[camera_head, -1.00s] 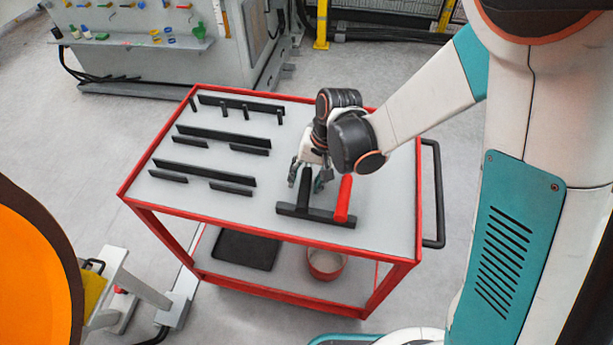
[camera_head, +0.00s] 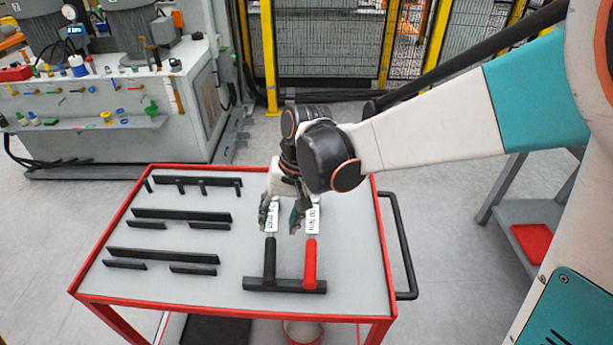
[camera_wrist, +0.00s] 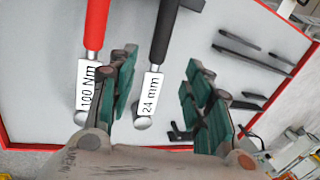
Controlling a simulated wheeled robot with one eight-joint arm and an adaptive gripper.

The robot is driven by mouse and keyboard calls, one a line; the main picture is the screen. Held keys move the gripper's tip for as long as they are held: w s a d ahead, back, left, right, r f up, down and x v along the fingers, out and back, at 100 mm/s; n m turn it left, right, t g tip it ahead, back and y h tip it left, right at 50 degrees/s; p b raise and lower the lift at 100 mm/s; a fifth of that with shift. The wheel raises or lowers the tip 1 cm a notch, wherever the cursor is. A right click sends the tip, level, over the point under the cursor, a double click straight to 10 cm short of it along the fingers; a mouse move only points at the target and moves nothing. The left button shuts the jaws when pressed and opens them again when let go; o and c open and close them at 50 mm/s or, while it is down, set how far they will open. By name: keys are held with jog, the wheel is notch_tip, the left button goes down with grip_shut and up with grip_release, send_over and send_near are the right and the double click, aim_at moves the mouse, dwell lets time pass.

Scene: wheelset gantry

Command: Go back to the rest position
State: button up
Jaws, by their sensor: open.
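My gripper (camera_head: 281,216) is open above the right part of the red-framed cart top. In the wrist view its teal-padded fingers (camera_wrist: 164,96) are spread, with a black-handled tool labelled 24 mm (camera_wrist: 153,87) lying in view between them. A red-handled tool labelled 100 Nm (camera_wrist: 91,72) lies beside it, to the left of the fingers. In the head view the black handle (camera_head: 269,260) and red handle (camera_head: 310,263) lie side by side, their lower ends at a black bar (camera_head: 285,286). Nothing appears to be held; the exact height above the tools is unclear.
The cart (camera_head: 240,318) carries several black rail holders (camera_head: 162,256) on its left half and a black side handle (camera_head: 401,245). A grey workbench (camera_head: 105,125) with small parts stands behind left. Yellow-framed fencing (camera_head: 330,45) is at the back.

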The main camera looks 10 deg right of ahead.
jog(key=s+d+r+t+h, duration=0.1)
jog(key=s+d+r+t, duration=0.2)
jog(key=d, duration=0.6)
jog(key=s+d+r+t+h, duration=0.2)
jog(key=s+d+r+t, duration=0.2)
jog(key=s+d+r, duration=0.3)
jog(key=s+d, duration=0.2)
jog(key=d, duration=0.1)
jog(key=shift+s+n, duration=0.25)
jog(key=shift+n, duration=0.15)
